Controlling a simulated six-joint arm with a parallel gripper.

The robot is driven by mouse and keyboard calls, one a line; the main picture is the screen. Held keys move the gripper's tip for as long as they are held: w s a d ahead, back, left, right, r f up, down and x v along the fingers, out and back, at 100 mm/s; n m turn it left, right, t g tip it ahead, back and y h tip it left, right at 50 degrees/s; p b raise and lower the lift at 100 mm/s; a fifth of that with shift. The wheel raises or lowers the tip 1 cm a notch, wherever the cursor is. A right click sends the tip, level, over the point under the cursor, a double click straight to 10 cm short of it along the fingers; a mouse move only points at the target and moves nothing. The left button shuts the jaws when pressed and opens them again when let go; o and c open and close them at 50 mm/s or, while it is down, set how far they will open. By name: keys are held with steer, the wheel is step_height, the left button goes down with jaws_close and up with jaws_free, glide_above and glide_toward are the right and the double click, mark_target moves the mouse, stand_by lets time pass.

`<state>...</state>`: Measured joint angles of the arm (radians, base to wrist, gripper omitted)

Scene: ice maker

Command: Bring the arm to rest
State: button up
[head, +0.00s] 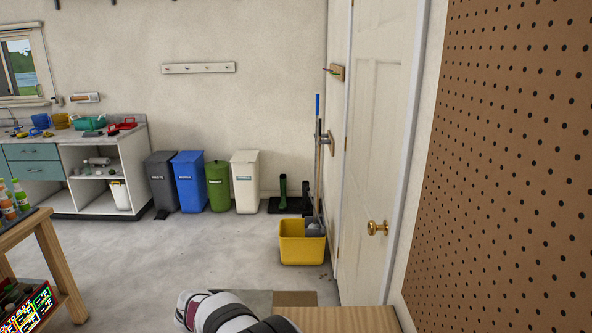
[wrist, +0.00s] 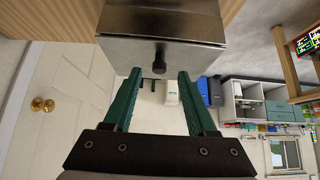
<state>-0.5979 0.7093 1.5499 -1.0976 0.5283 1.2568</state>
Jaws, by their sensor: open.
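My gripper (wrist: 158,76) shows in the wrist view with its two dark green fingers apart and nothing between them. A brushed-metal box (wrist: 160,25) with a black knob (wrist: 159,58) fills the top middle of that view, just beyond the fingertips. The knob shows between the fingers; I cannot tell how far off it is. The box may be the ice maker. In the head view, part of my arm shows at the bottom edge, and my gripper and the metal box are out of that view.
A wooden surface (head: 350,319) is at the bottom right, near a white door (head: 378,150) and a pegboard wall (head: 515,170). A yellow bucket (head: 302,248) stands on the floor. A wooden shelf unit (head: 52,262) is at the left. Open floor lies between.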

steer(key=s+d+r+m+g+h, duration=0.15)
steer(key=s+d+r, duration=0.25)
steer(key=s+d, duration=0.45)
steer(key=s+d+r+m+g+h, duration=0.15)
steer(key=s+d+r, duration=0.3)
steer(key=d, duration=0.75)
steer(key=s+d+m+g+y, duration=0.1)
steer(key=s+g+y, duration=0.3)
steer(key=s, duration=2.2)
steer(key=shift+d+f+m+g+y, duration=0.35)
steer(key=shift+m+g, duration=0.25)
steer(key=shift+m, duration=0.2)
